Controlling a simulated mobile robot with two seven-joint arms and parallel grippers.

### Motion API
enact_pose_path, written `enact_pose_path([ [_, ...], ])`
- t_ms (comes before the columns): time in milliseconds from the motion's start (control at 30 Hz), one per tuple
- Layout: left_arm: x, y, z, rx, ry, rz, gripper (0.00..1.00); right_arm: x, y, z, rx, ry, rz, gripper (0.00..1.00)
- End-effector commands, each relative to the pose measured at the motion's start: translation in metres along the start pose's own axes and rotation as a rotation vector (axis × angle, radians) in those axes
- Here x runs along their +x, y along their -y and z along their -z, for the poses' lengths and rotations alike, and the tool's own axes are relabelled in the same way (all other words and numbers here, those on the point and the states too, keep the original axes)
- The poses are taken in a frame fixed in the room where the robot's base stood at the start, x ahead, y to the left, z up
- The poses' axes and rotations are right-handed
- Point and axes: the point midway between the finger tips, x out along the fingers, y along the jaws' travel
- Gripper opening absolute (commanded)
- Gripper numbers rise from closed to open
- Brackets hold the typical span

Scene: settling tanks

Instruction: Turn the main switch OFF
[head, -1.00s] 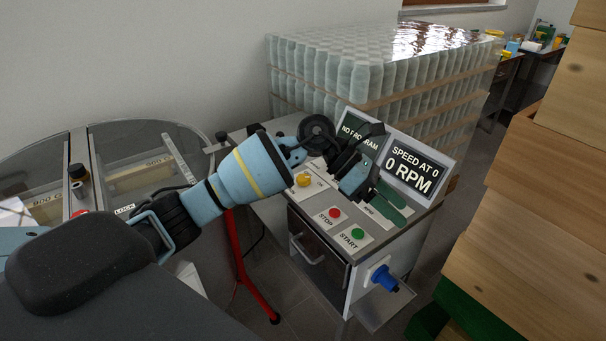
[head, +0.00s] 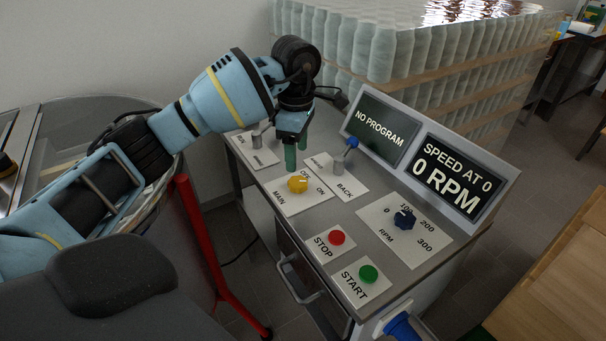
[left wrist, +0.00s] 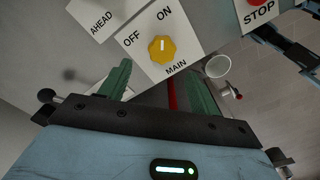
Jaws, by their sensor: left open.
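The main switch is a yellow knob (head: 298,185) on a white plate marked MAIN, OFF and ON, on the sloping panel. In the left wrist view the knob (left wrist: 161,48) shows a white mark that points toward ON. My left gripper (head: 291,158) hangs fingers down just behind the knob in the head view, without visibly gripping it. In the left wrist view its green fingers (left wrist: 158,68) are spread and empty, with the knob ahead of their tips. My right gripper is not in view.
Red STOP (head: 337,238) and green START (head: 369,274) buttons sit nearer the front. A blue-tipped lever (head: 351,144) stands close to my gripper. Displays (head: 456,178) at the back read NO PROGRAM and 0 RPM.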

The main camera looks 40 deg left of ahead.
Motion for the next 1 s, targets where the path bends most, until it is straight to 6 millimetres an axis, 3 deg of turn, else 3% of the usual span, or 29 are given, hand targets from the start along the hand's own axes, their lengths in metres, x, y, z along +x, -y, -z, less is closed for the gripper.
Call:
enact_pose_path([
  [233, 0.006, 0.0, 0.0, 0.0, 0.0, 0.0, 0.63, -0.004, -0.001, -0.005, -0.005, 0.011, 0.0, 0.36],
  [700, 0.068, 0.0, -0.001, -0.001, 0.002, -0.001, 0.63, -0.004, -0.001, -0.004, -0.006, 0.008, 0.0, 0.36],
  [1000, 0.076, 0.0, -0.001, 0.0, 0.002, -0.002, 0.63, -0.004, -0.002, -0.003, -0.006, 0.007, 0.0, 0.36],
])
